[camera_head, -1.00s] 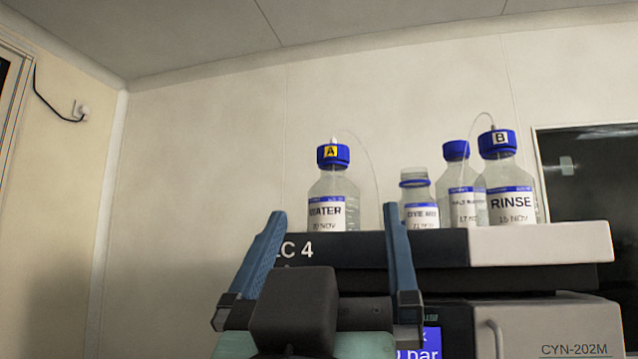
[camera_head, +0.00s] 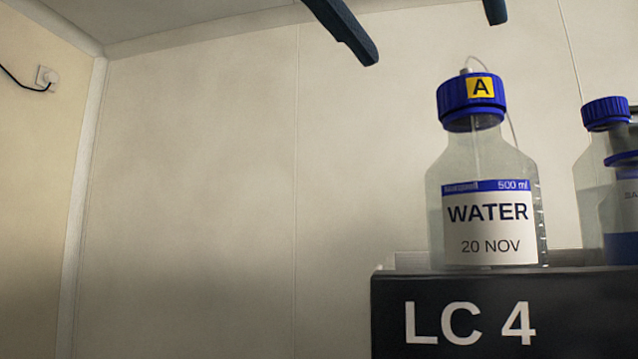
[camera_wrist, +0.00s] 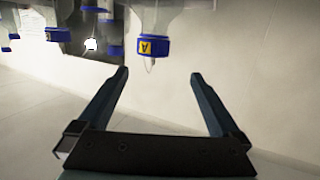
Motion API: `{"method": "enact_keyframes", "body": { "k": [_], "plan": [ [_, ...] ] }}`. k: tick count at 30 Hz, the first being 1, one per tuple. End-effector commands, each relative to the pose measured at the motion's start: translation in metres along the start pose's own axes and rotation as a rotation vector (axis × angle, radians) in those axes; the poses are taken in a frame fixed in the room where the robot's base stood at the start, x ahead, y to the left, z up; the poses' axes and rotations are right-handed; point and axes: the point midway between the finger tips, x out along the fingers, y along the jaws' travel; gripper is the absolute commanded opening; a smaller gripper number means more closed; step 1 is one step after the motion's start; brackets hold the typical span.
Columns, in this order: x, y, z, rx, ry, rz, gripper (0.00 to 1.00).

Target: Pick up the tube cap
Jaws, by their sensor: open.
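A blue cap with a yellow "A" label (camera_head: 471,97) sits on the WATER bottle (camera_head: 487,215), with a thin clear tube rising from its top. The cap also shows in the wrist view (camera_wrist: 154,47), where the picture is upside down, with its tube between the lines of my fingers. My gripper (camera_head: 433,36) is open and empty, higher in the head view than the cap and apart from it. Both fingers show in the wrist view (camera_wrist: 160,73); in the head view only their ends show at the top edge.
The bottle stands on a dark unit marked LC 4 (camera_head: 470,322). Another blue-capped bottle (camera_head: 604,195) stands close on the right, partly behind a further one at the picture edge. The wall (camera_head: 200,200) to the left is clear. A socket with a cord (camera_head: 46,78) is far left.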

Motion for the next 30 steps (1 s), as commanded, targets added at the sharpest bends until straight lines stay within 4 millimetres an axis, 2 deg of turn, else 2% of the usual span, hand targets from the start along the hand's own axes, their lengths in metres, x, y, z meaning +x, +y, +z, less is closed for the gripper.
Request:
{"method": "enact_keyframes", "body": {
  "k": [12,20,30],
  "plan": [
    [0.066,0.001,-0.002,0.0,-0.006,0.002,1.0],
    [0.085,0.004,-0.001,0.001,-0.004,0.002,1.0],
    [0.125,0.009,0.004,0.0,-0.004,0.002,1.0]
  ]
}}
